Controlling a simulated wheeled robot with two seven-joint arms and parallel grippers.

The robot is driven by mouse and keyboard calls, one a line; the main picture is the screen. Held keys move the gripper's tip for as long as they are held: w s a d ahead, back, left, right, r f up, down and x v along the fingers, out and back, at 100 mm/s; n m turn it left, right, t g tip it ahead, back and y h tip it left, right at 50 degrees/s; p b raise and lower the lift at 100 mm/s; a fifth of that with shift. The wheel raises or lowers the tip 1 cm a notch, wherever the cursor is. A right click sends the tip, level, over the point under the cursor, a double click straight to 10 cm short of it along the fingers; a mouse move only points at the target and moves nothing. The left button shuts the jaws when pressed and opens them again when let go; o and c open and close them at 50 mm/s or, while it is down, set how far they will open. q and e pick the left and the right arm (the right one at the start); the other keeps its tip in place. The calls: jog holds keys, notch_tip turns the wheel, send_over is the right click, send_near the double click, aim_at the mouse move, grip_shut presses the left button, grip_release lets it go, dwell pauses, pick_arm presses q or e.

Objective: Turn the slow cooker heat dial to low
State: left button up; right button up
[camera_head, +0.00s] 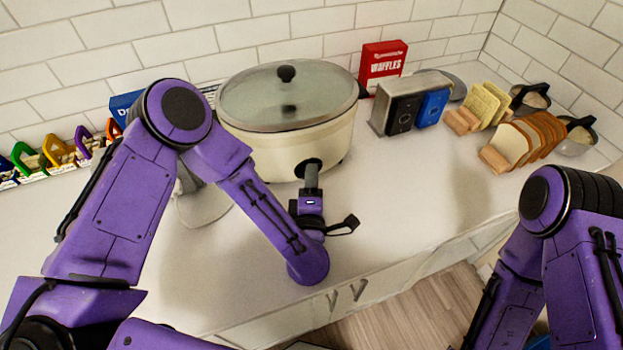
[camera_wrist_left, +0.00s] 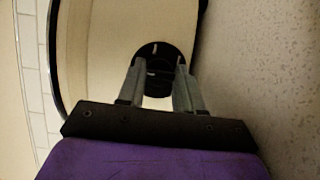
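The cream slow cooker (camera_head: 250,145) with a glass lid (camera_head: 288,95) stands on the counter against the back wall. Its round black heat dial (camera_head: 301,167) is low on the front, partly hidden by my left gripper (camera_head: 311,172). In the left wrist view, the dial (camera_wrist_left: 160,52) lies straight ahead of the two grey fingers of the left gripper (camera_wrist_left: 159,68). The fingers are apart, with their tips at the two sides of the dial's face. I cannot tell whether they touch it. The dial's setting marks are not readable. My right gripper is out of view.
A toaster (camera_head: 385,108), a red waffles box (camera_head: 382,65) and bread slices in wooden racks (camera_head: 497,157) stand to the right. Several coloured clip-like items (camera_head: 60,150) line the left wall side. The counter (camera_head: 400,190) right of the gripper is clear.

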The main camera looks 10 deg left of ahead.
pick_arm(q)
jog(key=m+p, duration=0.1)
jog(key=m+g+p, duration=0.1)
jog(key=shift+r+m, duration=0.3)
jog(key=shift+m, duration=0.1)
jog(key=m+g+p, duration=0.1)
jog(key=m+p, duration=0.1)
jog(key=shift+r+m+g+y+p, duration=0.1)
jog(key=shift+m+g+y+p, duration=0.2)
jog(key=shift+m+p, duration=0.1)
jog(key=m+g+p, duration=0.1)
jog(key=m+p, duration=0.1)
jog(key=shift+w+d+m+y, duration=0.1)
jog(key=shift+m+y, duration=0.3)
jog(key=shift+m+g+y+p, duration=0.5)
jog(key=shift+m+g+p, duration=0.25)
jog(key=shift+m, duration=0.45)
jog(key=o, duration=1)
jog(key=shift+o, duration=0.2)
jog(key=shift+d, duration=0.1)
